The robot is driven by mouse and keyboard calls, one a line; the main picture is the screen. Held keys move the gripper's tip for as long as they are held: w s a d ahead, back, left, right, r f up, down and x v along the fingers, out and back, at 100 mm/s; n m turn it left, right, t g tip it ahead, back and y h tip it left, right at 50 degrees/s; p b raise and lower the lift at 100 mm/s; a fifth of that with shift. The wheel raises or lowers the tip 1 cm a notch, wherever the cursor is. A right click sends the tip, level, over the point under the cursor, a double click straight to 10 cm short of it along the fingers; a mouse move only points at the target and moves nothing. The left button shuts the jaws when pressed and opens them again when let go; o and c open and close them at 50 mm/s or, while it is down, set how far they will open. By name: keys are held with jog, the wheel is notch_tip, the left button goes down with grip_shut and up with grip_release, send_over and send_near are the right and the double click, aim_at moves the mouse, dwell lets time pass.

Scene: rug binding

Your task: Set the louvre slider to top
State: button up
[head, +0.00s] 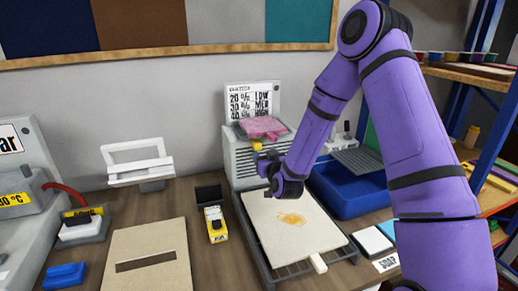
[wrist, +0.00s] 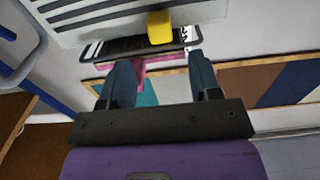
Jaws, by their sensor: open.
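A light grey louvred unit (head: 240,160) stands against the wall at mid picture, with dark horizontal slots on its front. A small yellow knob (head: 256,145), seemingly the louvre slider, shows near the top of that front. In the wrist view the yellow knob (wrist: 160,27) stands out from the slotted panel (wrist: 100,18), beside a dark opening. My gripper (head: 264,163) is in front of the unit, a little below the knob in the head picture. In the wrist view my two dark fingers (wrist: 160,68) are apart, with nothing between them; the knob appears beyond their tips.
Below my gripper is a pale stained board (head: 290,228) on a rack.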

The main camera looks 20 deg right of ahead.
aim_at(258, 147)
jog(key=w, duration=0.6)
jog(key=shift+w, duration=0.25)
